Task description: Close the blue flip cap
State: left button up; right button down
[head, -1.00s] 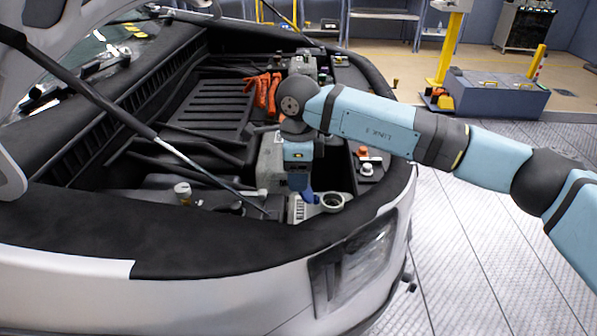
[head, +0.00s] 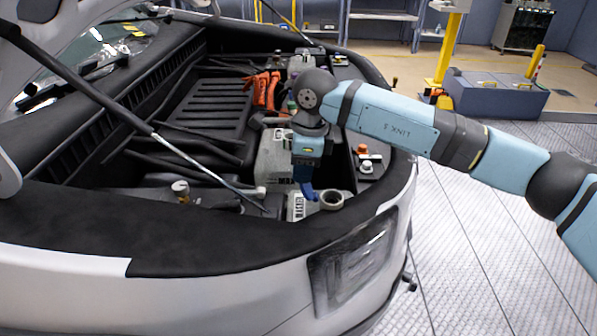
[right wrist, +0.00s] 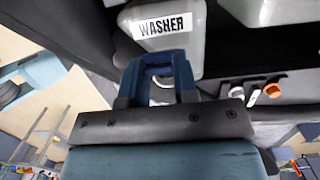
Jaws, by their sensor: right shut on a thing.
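The blue flip cap (head: 308,193) is beside the round open filler neck (head: 331,200), on its left, at the front of the engine bay. My right gripper (head: 304,178) points down there and is shut on the cap. The cap stands raised off the neck, whose mouth shows uncovered. In the right wrist view a blue piece (right wrist: 160,61) spans between my blue fingers; cap and fingers are hard to tell apart there. The cap's hinge is hidden. My left gripper is not in view.
A grey reservoir labelled WASHER (right wrist: 165,25) lies beyond my fingers in the right wrist view. The hood prop (head: 155,140) slants across the bay at left. An orange cap (head: 362,149) and orange cables (head: 268,90) are nearby. The front body edge borders the bay.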

jog(key=shift+d+r+y+b, duration=0.15)
jog(key=shift+d+y+b, duration=0.9)
jog(key=shift+y+b, duration=0.35)
jog(key=shift+d+r+y+b, duration=0.15)
jog(key=shift+d+y+b, duration=0.9)
jog(key=shift+y+b, duration=0.3)
jog(key=c, duration=0.9)
grip_release()
jog(key=shift+d+r, duration=0.1)
jog(key=p+v, duration=0.2)
jog(key=v, duration=1.1)
jog(key=shift+d+r, duration=0.2)
jog(key=shift+d, duration=0.05)
